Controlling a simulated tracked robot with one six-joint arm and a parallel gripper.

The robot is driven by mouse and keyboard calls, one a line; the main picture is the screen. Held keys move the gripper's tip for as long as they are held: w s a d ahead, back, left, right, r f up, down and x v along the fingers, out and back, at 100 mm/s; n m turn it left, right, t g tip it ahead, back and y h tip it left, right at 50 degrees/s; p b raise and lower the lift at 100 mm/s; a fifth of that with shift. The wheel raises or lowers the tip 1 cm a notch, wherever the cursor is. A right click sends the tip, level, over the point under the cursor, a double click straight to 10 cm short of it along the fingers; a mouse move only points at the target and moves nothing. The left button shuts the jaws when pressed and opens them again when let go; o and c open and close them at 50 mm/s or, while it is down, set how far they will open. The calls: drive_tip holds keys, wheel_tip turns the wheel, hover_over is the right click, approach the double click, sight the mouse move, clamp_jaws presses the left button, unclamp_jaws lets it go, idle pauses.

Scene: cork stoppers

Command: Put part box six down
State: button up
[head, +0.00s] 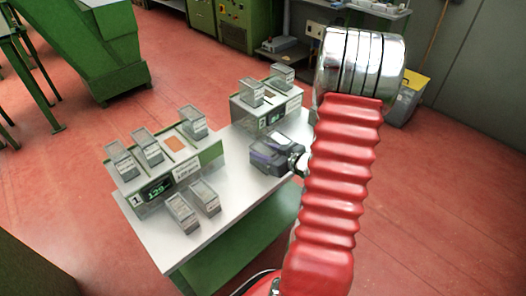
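Several small grey, clear-lidded part boxes are in the head view, but their labels are too small for me to tell which is part box six. Three stand on the station marked 1 (212,154): a left box (122,160), a middle box (148,147) and a right box (194,121). Two boxes, one (182,213) and another (206,198), stand on the table in front of it. Two more, one (251,93) and another (282,76), are on the station marked 2 (291,102). My gripper (262,154) is low over the table, right of station 1; its fingers and any held box are unclear.
An orange pad (173,143) lies bare on station 1, between boxes. Green machinery (90,40) stands behind at left. A yellow-and-grey bin (408,98) is at right on the red floor (460,190).

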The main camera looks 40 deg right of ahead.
drive_tip(key=o, duration=0.5)
drive_tip(key=shift+c, duration=0.2)
drive_tip(key=v, duration=1.2)
drive_tip(key=shift+r, duration=0.15)
drive_tip(key=shift+w, duration=0.1)
idle(0.4)
